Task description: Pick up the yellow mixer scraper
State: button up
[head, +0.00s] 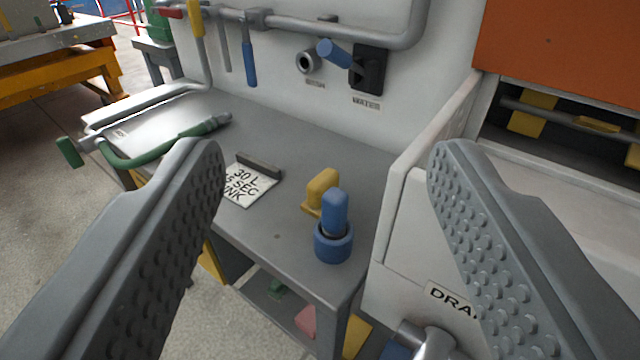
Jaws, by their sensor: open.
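My gripper (328,153) is open and empty, with a studded grey finger at each side of the view. A yellow piece (321,187) with a rounded upright grip and a flat foot stands on the grey bench (277,236), between and beyond the fingers. A blue piece (335,215) with an upright grip and a round collar stands just in front and partly hides it. A yellow-handled tool (195,18) hangs at the rail, upper left. I cannot tell for sure which yellow thing is the mixer scraper.
A blue-handled tool (249,62) hangs from the rail (330,28). A green hose nozzle (165,150) and a lettered card (245,185) lie on the bench. A blue lever (335,52) juts from the wall. A white machine (415,225) stands right of the bench.

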aim_at(328, 178)
jog(key=j+z, duration=0.2)
jog(key=z, duration=0.35)
jog(key=j+z, duration=0.35)
jog(key=j, duration=0.55)
jog(key=j+z, duration=0.4)
jog(key=j, duration=1.4)
jog(key=k+j, duration=0.1)
jog(key=j, duration=0.85)
jog(key=i, duration=0.2)
